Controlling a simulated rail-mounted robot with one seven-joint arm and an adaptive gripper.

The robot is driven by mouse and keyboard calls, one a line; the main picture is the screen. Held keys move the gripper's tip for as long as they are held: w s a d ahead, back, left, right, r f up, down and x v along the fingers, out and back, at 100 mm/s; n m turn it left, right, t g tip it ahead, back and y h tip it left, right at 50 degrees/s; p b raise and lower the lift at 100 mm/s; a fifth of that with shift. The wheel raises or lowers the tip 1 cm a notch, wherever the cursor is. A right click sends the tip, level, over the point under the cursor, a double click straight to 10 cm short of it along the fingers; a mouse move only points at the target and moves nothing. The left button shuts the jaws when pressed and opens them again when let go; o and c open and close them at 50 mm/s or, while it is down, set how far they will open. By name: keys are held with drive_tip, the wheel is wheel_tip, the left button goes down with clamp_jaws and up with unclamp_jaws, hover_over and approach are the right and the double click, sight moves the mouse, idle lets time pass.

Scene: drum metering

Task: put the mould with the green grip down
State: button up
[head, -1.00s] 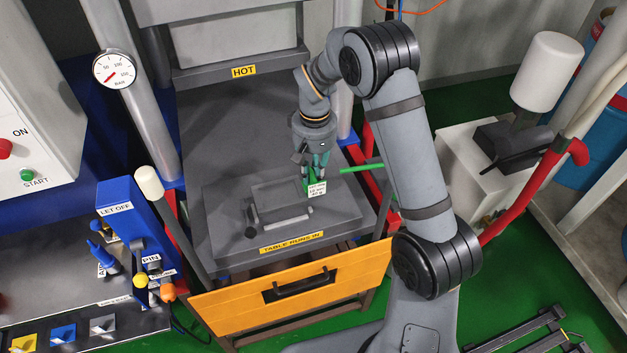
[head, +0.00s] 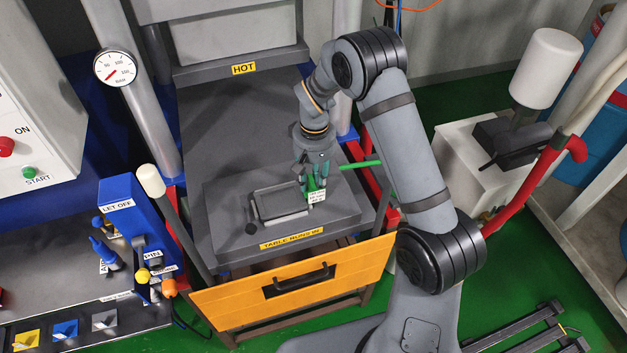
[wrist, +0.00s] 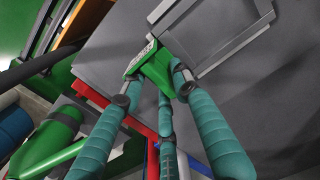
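The mould (head: 258,216) is a dark rectangular frame with a green grip (head: 312,183) at its right end. A white tag (head: 317,195) hangs at the grip. My gripper (head: 316,180) has teal fingers closed around the green grip. In the wrist view the grip (wrist: 158,70) sits between the fingertips, with the mould frame (wrist: 205,60) beyond. The fingers hide part of the grip in the head view.
The grey table (head: 225,185) has bare room behind and left of the mould. An orange front panel (head: 230,307) closes the near side. A green rod (head: 360,164) and red rails lie to the right.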

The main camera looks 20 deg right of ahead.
drive_tip(key=shift+o, duration=0.4)
drive_tip(key=shift+r, duration=0.55)
wheel_tip(320, 180, up, 11)
drive_tip(key=b, duration=0.1)
drive_tip(key=shift+b, duration=0.4)
drive_tip(key=shift+d, duration=0.1)
wheel_tip(320, 180, down, 12)
drive_tip(key=shift+s+f+p, duration=0.1)
drive_tip(key=shift+p, duration=0.9)
wheel_tip(320, 180, up, 2)
drive_tip(key=shift+r+b, duration=0.25)
drive_tip(key=shift+b, duration=0.15)
drive_tip(key=shift+r, duration=0.4)
